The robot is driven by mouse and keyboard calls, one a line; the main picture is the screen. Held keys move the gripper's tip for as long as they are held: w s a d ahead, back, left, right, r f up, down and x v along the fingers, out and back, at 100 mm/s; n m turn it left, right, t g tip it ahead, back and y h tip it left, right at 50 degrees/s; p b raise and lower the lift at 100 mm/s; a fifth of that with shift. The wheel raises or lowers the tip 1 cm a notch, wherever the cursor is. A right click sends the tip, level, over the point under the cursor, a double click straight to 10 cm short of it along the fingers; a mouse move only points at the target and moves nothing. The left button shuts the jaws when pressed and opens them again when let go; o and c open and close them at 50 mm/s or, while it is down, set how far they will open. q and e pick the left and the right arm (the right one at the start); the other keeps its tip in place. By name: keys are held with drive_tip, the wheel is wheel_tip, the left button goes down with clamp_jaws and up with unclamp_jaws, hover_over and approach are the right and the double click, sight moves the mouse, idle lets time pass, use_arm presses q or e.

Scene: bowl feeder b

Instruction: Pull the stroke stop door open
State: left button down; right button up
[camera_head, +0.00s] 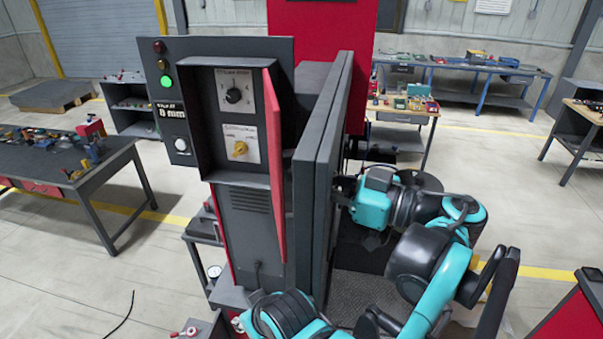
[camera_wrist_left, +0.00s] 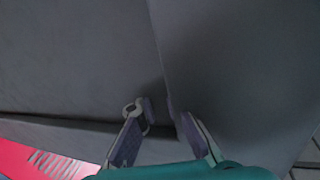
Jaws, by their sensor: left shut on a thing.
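A tall dark grey door-like panel (camera_head: 322,170) stands out from the right side of the machine, seen almost edge-on. In the left wrist view my left gripper's two fingers (camera_wrist_left: 163,120) are close together against grey surfaces (camera_wrist_left: 215,60) divided by a vertical edge. The gripper is shut on part of the grey door; I cannot tell whether that is an edge or a handle. Which panel is the stroke stop door is not readable.
A control box (camera_head: 236,110) with a black knob, a yellow knob and a narrow red flap (camera_head: 274,165) stands left of the grey door. A workbench with parts (camera_head: 75,160) is at left. Benches (camera_head: 470,68) stand behind. Open floor lies at right.

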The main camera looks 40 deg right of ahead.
use_arm(q)
drive_tip(key=shift+a, duration=0.15)
drive_tip(key=c, duration=2)
unclamp_jaws()
drive_tip(key=shift+c, duration=0.2)
drive_tip(key=o, duration=0.4)
drive_tip(key=shift+o, duration=0.2)
drive_tip(key=shift+s, duration=0.15)
